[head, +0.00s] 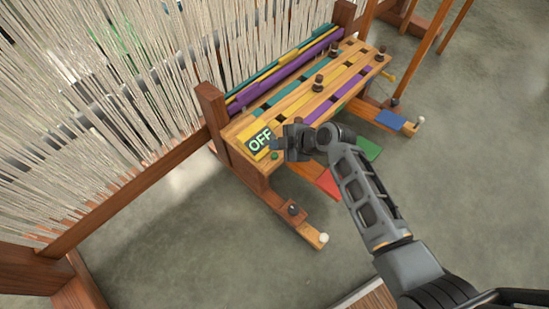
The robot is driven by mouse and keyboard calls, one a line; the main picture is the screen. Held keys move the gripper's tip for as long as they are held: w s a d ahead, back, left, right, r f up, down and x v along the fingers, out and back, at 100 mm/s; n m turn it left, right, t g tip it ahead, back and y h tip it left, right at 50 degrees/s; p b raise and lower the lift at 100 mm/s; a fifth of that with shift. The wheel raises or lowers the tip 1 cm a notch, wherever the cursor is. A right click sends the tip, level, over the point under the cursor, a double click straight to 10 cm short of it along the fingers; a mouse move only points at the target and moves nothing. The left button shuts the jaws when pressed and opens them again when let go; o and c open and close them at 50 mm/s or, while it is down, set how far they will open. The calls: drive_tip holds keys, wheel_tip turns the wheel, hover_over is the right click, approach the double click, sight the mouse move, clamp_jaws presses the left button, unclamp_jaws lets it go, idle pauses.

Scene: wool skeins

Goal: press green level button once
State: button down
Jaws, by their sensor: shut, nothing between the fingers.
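A small round green button (274,155) sits at the near left corner of the wooden loom bench, just below a dark sign reading OFF (260,143). My gripper (277,145) is shut and empty. It appears just above and to the right of the green button in the head view. I cannot tell from this one view whether the fingertips touch the bench or hang above it.
The slatted bench top (300,97) carries several dark spools, including one spool (318,83). Red (328,184), green (368,149) and blue (390,119) pedals lie below its front. Pale hanging threads (110,110) fill the left. The floor in front is clear.

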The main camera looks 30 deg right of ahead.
drive_tip(key=shift+f+b, duration=0.6)
drive_tip(key=shift+f, duration=0.5)
idle(1.1)
drive_tip(key=shift+f+b, duration=0.4)
drive_tip(key=shift+b, duration=0.05)
drive_tip(key=shift+f+b, duration=0.45)
idle(0.6)
drive_tip(key=shift+r, duration=0.1)
drive_tip(key=shift+r+p, duration=0.65)
drive_tip(key=shift+r, duration=0.1)
drive_tip(key=shift+r, duration=0.15)
wheel_tip(320, 180, up, 5)
drive_tip(key=p, duration=0.3)
drive_tip(key=shift+p, duration=0.4)
